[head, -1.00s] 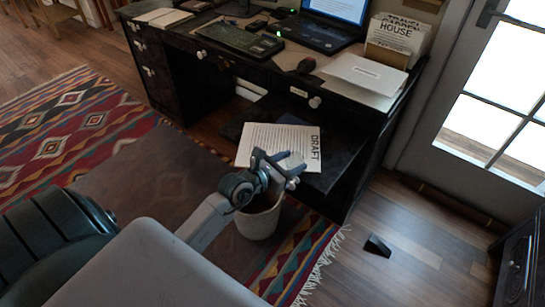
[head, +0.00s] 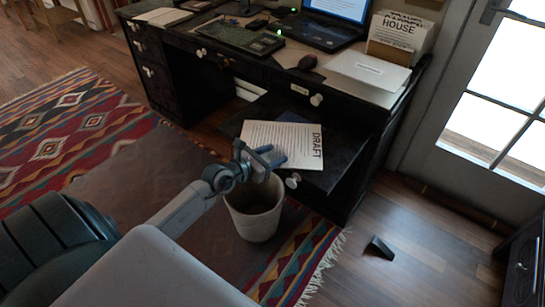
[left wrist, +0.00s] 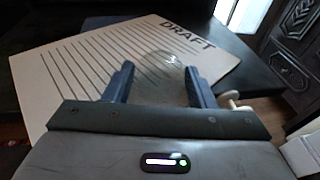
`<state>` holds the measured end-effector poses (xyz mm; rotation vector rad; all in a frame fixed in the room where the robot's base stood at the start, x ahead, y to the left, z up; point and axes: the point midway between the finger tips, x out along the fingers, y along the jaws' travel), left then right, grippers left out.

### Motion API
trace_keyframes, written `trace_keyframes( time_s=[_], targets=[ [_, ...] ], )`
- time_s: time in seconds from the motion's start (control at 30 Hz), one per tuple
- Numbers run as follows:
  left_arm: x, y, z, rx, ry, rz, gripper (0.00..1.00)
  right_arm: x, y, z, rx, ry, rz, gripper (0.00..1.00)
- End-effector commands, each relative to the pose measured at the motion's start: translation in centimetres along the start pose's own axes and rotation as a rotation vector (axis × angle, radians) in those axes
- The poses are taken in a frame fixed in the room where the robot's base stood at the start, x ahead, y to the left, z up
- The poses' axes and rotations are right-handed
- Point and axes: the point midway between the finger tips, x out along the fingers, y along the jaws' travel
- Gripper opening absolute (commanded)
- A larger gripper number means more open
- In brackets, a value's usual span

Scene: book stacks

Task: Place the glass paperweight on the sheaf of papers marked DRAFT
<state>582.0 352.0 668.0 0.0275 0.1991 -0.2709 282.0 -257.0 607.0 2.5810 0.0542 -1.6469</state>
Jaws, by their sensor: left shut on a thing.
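The sheaf marked DRAFT (head: 297,137) lies on a dark pulled-out surface (head: 338,163) under the desk. It also fills much of the left wrist view (left wrist: 75,65), with its heading near the far right edge. My left gripper (head: 270,157) is over the sheaf's near edge. In the left wrist view its two fingers are shut on the clear glass paperweight (left wrist: 160,66), with the sheaf showing through and behind it. I cannot tell whether the glass touches the paper. In the head view the glass is hard to make out. My right gripper is not in view.
A pale waste bin (head: 255,215) stands on the floor right below my left gripper. A black wedge (head: 380,247) lies on the floor at right.

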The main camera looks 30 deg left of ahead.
Motion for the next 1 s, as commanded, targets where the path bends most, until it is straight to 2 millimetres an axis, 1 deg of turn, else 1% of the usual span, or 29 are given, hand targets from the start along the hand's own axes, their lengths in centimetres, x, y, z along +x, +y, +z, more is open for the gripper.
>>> trace_keyframes(
  time_s=[0.1,0.23,0.27,0.3,0.37,0.63,0.73,0.87,1.0],
  targets=[
    [0.0,0.0,0.2,0.000,-0.002,0.000,0.21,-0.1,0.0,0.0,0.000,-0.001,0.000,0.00],
    [0.1,0.0,-0.2,-0.001,-0.001,0.000,0.21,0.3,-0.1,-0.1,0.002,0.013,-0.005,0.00],
    [0.1,0.0,-0.2,-0.001,0.000,0.000,0.55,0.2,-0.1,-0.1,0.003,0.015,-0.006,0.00],
    [0.0,0.0,-0.2,-0.001,0.000,0.000,0.62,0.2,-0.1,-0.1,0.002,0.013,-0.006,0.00],
    [0.0,0.0,-0.2,-0.001,0.000,0.000,0.73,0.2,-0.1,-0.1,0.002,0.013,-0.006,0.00],
    [0.0,0.0,-0.1,0.000,0.000,0.000,0.73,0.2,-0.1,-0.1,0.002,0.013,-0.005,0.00],
    [-0.1,0.0,0.3,0.000,-0.001,0.000,0.73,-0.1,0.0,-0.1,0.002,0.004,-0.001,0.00],
    [-1.7,0.0,0.2,0.001,0.003,0.000,0.73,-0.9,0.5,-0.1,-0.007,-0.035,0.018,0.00],
    [-4.3,0.0,0.3,0.002,0.006,-0.001,0.73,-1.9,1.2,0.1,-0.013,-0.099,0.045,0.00]
  ],
)
